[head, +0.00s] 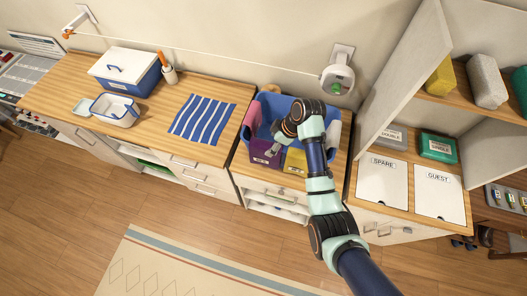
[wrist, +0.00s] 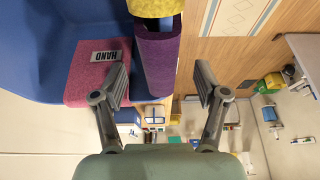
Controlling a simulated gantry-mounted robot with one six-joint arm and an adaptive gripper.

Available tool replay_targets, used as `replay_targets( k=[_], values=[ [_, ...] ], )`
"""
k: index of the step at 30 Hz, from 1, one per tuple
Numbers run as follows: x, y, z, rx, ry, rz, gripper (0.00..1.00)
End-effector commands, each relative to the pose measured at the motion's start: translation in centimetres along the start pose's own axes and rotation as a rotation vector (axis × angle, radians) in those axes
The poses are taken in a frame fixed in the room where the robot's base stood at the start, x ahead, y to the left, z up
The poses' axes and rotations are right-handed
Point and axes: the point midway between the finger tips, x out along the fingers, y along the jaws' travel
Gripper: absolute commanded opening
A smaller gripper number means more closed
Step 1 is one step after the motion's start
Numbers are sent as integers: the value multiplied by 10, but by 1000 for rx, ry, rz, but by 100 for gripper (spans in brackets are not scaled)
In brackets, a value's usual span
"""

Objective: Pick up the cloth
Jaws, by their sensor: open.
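Several cloths hang in or over a blue tub: a purple cloth (head: 262,156) over the front rim, a yellow cloth (head: 295,161) right of it, and a pink one (head: 253,115) at the left side. In the wrist view the purple cloth (wrist: 158,65) lies between the finger lines, the yellow cloth (wrist: 155,7) is at the top, and the pink cloth (wrist: 98,74) has a HAND label. My gripper (wrist: 162,84) is open, its fingers on either side of the purple cloth's hanging part. I cannot tell whether they touch it. The head view partly hides the fingertips.
The blue tub (head: 243,140) stands on a wooden counter. A striped blue and white cloth (head: 202,119) lies flat to its left, with a blue and white box (head: 125,72) farther left. A shelf unit (head: 400,90) rises on the right.

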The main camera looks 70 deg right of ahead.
Motion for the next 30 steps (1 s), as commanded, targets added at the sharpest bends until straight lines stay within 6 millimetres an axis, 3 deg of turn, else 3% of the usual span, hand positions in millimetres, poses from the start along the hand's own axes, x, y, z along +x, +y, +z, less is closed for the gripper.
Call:
replay_targets(
  k=[11,30],
  values=[
    [50,-1,-4,1,-2,-1,73],
    [55,-1,-2,1,-1,1,73]
  ],
)
